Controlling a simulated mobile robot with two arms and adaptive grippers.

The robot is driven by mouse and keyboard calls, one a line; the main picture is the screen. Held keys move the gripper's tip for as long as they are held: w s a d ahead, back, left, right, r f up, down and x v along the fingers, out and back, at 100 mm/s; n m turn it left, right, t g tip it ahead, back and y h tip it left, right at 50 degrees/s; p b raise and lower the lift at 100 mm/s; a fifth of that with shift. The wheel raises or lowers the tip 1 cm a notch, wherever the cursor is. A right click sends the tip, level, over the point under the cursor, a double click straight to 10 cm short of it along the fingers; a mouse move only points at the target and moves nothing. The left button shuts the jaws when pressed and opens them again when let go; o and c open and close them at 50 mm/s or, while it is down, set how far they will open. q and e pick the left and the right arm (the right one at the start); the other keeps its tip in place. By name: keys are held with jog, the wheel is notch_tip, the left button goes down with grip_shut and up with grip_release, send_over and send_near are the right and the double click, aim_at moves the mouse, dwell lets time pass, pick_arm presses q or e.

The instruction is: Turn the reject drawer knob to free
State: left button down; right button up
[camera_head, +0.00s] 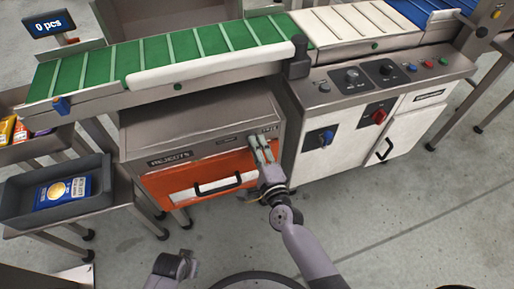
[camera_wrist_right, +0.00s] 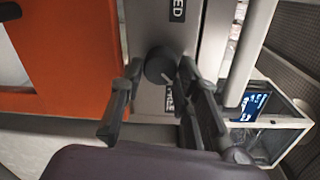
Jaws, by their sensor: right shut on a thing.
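The reject drawer (camera_head: 205,178) has an orange front with a black bar handle, in a grey cabinet with a REJECTS label. The dark round knob (camera_wrist_right: 160,66) is on the grey panel beside the orange front in the right wrist view, with a pale pointer mark. A dark label ending in "ED" is above it; another label beside it is partly covered. My right gripper (camera_wrist_right: 163,95) has its fingers on both sides of the knob, shut on it. In the head view the right gripper (camera_head: 263,150) hides the knob at the cabinet's right edge. My left gripper's fingers are not visible.
A conveyor with a green belt (camera_head: 200,45) runs above the cabinet. A control cabinet with a blue switch (camera_head: 326,137) and a red switch (camera_head: 379,116) stands at right. A dark tray (camera_head: 85,206) holding a blue packet is at left. The floor in front is clear.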

jog(key=o, duration=1.2)
jog(key=shift+c, duration=0.2)
jog(key=v, duration=1.2)
jog(key=shift+f, duration=0.1)
